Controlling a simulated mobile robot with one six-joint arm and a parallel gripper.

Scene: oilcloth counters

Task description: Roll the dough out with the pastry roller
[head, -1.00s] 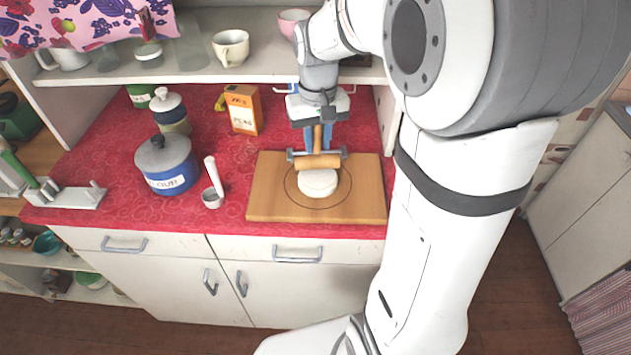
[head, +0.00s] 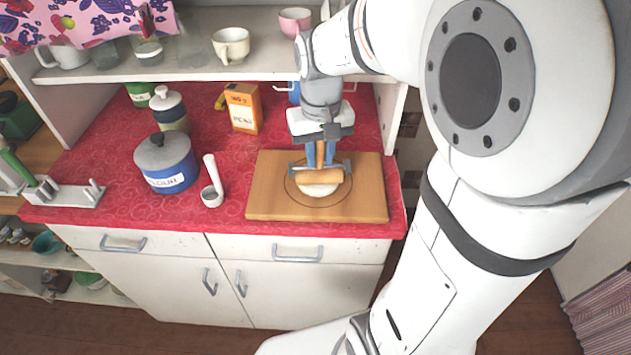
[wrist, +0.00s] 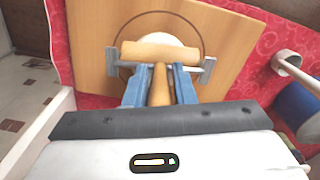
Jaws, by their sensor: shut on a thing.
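The pastry roller (head: 320,176) has a wooden barrel, a metal frame and a wooden handle. My gripper (head: 320,150) is shut on its handle, and the blue fingers also show in the wrist view (wrist: 160,88). The white dough (head: 317,190) lies on the wooden board (head: 270,195), inside a dark drawn circle. The roller's barrel lies across the dough and hides its far part. In the wrist view the barrel (wrist: 160,51) covers most of the dough (wrist: 165,38); whether it presses on it is hard to tell.
A shelf (head: 190,68) with cups (head: 231,45) runs above the back.

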